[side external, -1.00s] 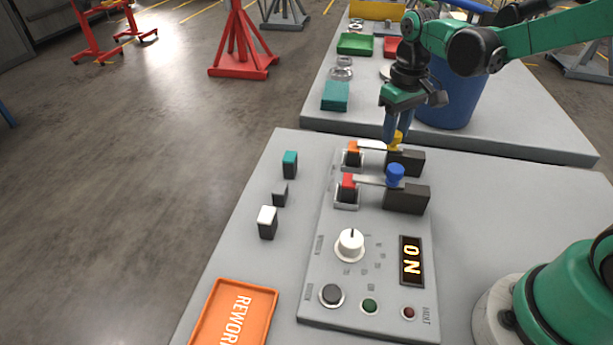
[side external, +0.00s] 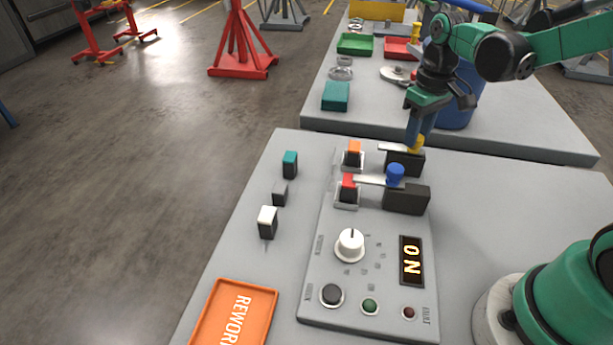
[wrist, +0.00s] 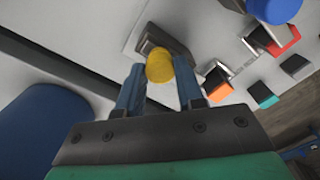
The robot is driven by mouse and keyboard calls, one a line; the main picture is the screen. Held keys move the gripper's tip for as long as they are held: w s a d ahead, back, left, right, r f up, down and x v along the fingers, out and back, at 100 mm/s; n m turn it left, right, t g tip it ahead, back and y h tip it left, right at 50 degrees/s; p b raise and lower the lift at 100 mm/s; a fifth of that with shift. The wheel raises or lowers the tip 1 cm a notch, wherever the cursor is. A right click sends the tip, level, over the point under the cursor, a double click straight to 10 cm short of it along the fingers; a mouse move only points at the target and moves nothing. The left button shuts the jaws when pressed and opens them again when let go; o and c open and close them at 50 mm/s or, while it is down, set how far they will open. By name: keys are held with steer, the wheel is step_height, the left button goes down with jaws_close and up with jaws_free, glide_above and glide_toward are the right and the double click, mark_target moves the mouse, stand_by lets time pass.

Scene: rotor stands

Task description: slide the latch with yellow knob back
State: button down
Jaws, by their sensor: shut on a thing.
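The yellow knob (side external: 419,144) sits on the latch at the far end of the control panel, over a dark block (side external: 404,164). Its flat grey bar (side external: 391,148) points left, and its tip is clear of the orange-topped switch (side external: 353,151). My gripper (side external: 414,146) points down and is shut on the yellow knob, hiding part of it. In the wrist view, the yellow knob (wrist: 159,66) shows between the two blue fingers (wrist: 158,80).
The nearer latch has a blue knob (side external: 395,173), and its bar reaches over a red-topped switch (side external: 348,187). A white dial (side external: 350,244) and lit display (side external: 411,260) are nearer. A blue bin (side external: 455,95) stands behind my gripper.

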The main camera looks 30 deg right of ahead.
mark_target(420, 136)
steer(key=c, duration=0.5)
jaws_free()
steer(key=shift+s+d, duration=0.15)
steer(key=shift+c, duration=0.2)
steer(key=shift+r, duration=2.8)
steer(key=shift+s+a+f+t, duration=0.15)
steer(key=shift+s+a+t, duration=0.55)
steer(key=shift+a+t, duration=0.6)
steer(key=shift+s+a+f+t, duration=0.1)
steer(key=shift+s+a+t, duration=0.6)
steer(key=shift+a+t, duration=0.55)
steer(key=shift+s+a+f+t, duration=0.15)
steer(key=shift+s+a+t, duration=0.7)
steer(key=shift+a, duration=0.75)
